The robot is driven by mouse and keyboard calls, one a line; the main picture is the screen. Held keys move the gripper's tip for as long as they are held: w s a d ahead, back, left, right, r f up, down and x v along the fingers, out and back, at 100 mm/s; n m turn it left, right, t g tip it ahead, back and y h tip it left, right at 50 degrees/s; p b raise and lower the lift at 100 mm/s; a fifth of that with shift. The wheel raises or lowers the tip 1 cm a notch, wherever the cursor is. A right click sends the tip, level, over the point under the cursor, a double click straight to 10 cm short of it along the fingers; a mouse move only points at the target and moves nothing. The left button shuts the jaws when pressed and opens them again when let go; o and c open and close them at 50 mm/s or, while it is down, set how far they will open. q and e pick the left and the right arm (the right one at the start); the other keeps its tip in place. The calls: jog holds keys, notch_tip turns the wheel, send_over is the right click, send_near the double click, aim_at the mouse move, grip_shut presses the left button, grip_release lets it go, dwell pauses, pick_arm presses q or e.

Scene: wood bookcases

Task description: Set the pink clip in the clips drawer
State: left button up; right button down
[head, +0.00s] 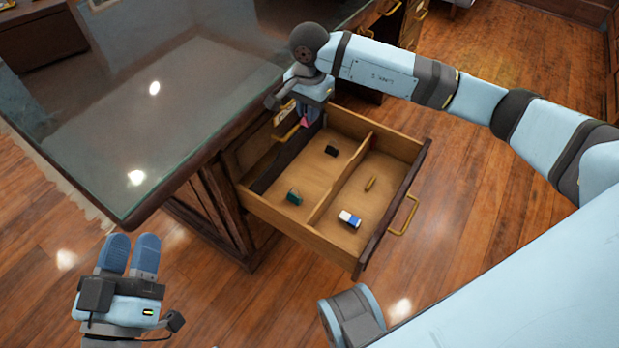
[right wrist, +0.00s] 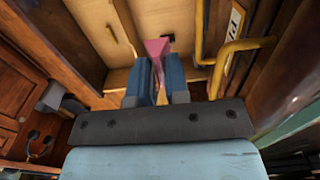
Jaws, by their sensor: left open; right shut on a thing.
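The pink clip (head: 304,122) is held between the fingers of my right gripper (head: 308,112), above the back of the open drawer's left compartment. In the right wrist view the pink clip (right wrist: 157,47) sticks out past the blue fingertips (right wrist: 160,75). The drawer (head: 290,237) is pulled out and split by a wooden divider (head: 340,178). Its left compartment holds a black clip (head: 331,151) and a green clip (head: 294,197). My left gripper (head: 131,255) is open and empty, low at the left, away from the drawer.
The drawer's right compartment holds a blue and white eraser (head: 349,219) and a small brass-coloured item (head: 370,184). The glass-topped desk (head: 160,120) overhangs close to my right gripper. Its brass handle (right wrist: 230,50) is close beside the fingers. Wooden floor (head: 470,200) lies clear right of the drawer.

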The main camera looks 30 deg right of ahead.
jog(key=b, duration=0.5)
send_near(309, 182)
jog(key=shift+f+b, duration=0.65)
jog(key=shift+f, duration=0.55)
notch_tip(309, 182, down, 4)
jog(key=shift+f+b, duration=0.1)
jog(key=shift+b, duration=0.9)
jog(key=c, duration=1.1)
grip_release()
pick_arm(q)
notch_tip(309, 182, down, 8)
jog(key=w+m+g, duration=0.2)
jog(key=shift+a+m, duration=0.2)
jog(key=shift+m, duration=0.2)
jog(key=shift+r, duration=0.15)
